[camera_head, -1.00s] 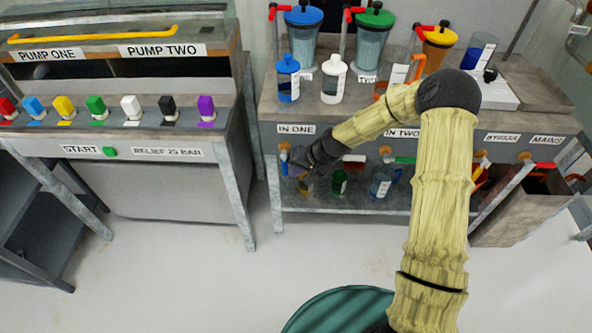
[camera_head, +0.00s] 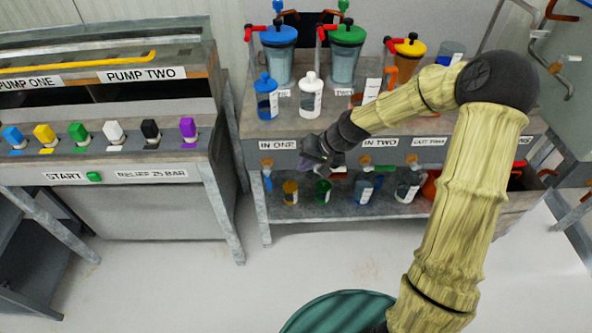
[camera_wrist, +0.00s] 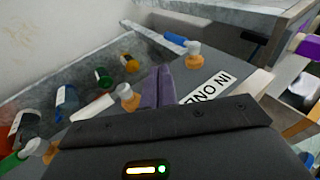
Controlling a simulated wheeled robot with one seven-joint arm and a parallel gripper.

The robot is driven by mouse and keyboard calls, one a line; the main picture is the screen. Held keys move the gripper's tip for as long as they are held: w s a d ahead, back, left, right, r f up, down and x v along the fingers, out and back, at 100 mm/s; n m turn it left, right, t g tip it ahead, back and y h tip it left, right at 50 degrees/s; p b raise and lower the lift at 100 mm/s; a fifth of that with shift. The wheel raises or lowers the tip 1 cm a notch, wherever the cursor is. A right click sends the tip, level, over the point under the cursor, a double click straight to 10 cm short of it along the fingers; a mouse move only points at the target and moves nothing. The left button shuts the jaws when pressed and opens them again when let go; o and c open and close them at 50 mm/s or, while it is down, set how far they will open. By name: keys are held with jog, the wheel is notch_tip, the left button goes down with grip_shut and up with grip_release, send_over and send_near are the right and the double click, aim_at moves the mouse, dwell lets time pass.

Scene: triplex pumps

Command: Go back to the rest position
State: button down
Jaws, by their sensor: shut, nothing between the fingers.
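My gripper (camera_head: 314,164) is in front of the bench, between the IN ONE label (camera_head: 278,145) and the IN TWO label (camera_head: 380,142). In the wrist view its grey-purple fingers (camera_wrist: 158,88) are together with nothing between them. A valve with a blue handle (camera_head: 268,182) hangs under the IN ONE label, left of the gripper and apart from it. In the wrist view this blue handle (camera_wrist: 175,39) also shows. My wrist hides part of the bench front.
Several small jars stand on the lower shelf (camera_head: 330,210) below the gripper. Tanks with a blue lid (camera_head: 278,36) and a green lid (camera_head: 347,34) stand on the bench top, with bottles in front. A control console (camera_head: 120,174) stands left. Floor in front is clear.

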jog(key=shift+v, duration=1.2)
jog(key=s+d+r+h, duration=0.3)
jog(key=s+d+r, duration=0.15)
jog(key=s, duration=0.55)
jog(key=s+d+r+h, duration=0.3)
jog(key=s+d, duration=0.3)
jog(key=s, duration=0.3)
notch_tip(320, 180, up, 22)
jog(key=p, duration=2.3)
jog(key=shift+r+p, duration=0.25)
jog(key=shift+p, duration=0.15)
jog(key=shift+d, duration=0.15)
